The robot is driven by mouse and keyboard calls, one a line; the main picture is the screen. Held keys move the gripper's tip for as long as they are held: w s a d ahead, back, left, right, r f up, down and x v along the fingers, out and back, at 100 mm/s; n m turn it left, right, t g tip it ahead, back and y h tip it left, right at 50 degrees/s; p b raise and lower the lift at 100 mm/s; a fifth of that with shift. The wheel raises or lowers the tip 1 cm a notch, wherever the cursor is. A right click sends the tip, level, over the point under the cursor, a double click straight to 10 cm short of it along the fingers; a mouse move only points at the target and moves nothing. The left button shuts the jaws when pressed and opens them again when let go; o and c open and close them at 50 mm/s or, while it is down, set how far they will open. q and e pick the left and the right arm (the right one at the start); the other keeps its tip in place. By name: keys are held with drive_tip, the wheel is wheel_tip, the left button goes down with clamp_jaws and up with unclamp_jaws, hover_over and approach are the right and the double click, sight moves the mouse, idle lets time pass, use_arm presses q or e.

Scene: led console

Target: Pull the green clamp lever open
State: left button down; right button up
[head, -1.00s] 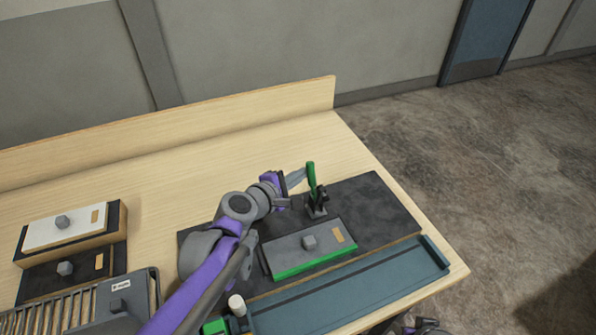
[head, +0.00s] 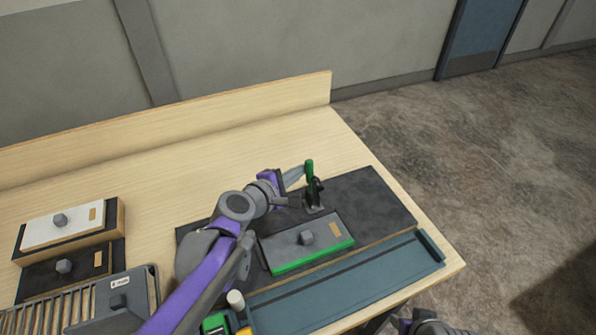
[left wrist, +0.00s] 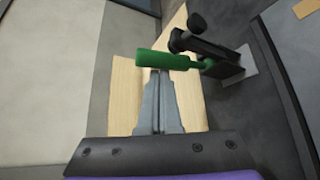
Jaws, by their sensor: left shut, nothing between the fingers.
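The green clamp lever (head: 309,172) stands upright on its black clamp (head: 314,197) at the back of the dark mat. In the left wrist view the green lever (left wrist: 168,62) lies across the tips of my left gripper (left wrist: 158,78), with the black clamp body (left wrist: 215,58) to its right. My left gripper (head: 297,174) is shut and empty, its tips at or very close to the lever's left side. I cannot tell whether they touch. My right gripper (head: 425,325) shows only in part at the bottom edge, too little to read its fingers.
A grey block with a green edge (head: 305,240) sits on the dark mat (head: 375,200) in front of the clamp. A blue-grey tray (head: 350,277) runs along the table's front. White and dark blocks (head: 65,225) and a slatted rack (head: 80,305) stand at left.

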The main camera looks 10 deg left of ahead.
use_arm(q)
drive_tip(key=p+v, duration=0.1)
drive_tip(key=v, duration=0.9)
drive_tip(key=shift+s, duration=0.3)
drive_tip(key=shift+a, duration=0.1)
